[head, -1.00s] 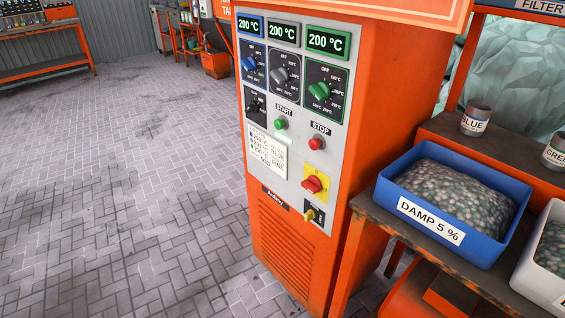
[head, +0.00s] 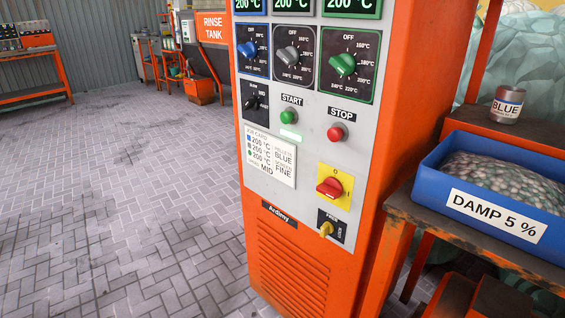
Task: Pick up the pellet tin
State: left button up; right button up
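A small metal tin labelled BLUE (head: 507,104) stands upright on an orange ledge at the right of the head view, behind a blue bin. The run card (head: 270,157) on the control cabinet reads pellets BLUE, screen FINE, speed MID. Neither of my grippers shows in the head view, and nothing is touching the tin.
A blue bin labelled DAMP 5 % (head: 432,190), full of pellets, stands on a dark bench (head: 400,205) in front of the tin. The orange control cabinet (head: 290,262) with knobs and buttons fills the middle. The paved floor (head: 130,200) at left is open.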

aim_at(507, 104)
jog(key=k+z, duration=0.1)
jog(key=z, duration=0.4)
jog(key=k+z, duration=0.1)
jog(key=z, duration=0.4)
jog(key=l+z, duration=0.15)
jog(key=z, duration=0.35)
jog(key=l+u, duration=0.25)
jog(key=l, duration=0.4)
jog(key=k+l+u, duration=0.1)
jog(key=l+u, duration=0.15)
jog(key=l, duration=0.4)
jog(key=j+z, duration=0.25)
jog(key=j, duration=0.95)
jog(key=i, duration=0.05)
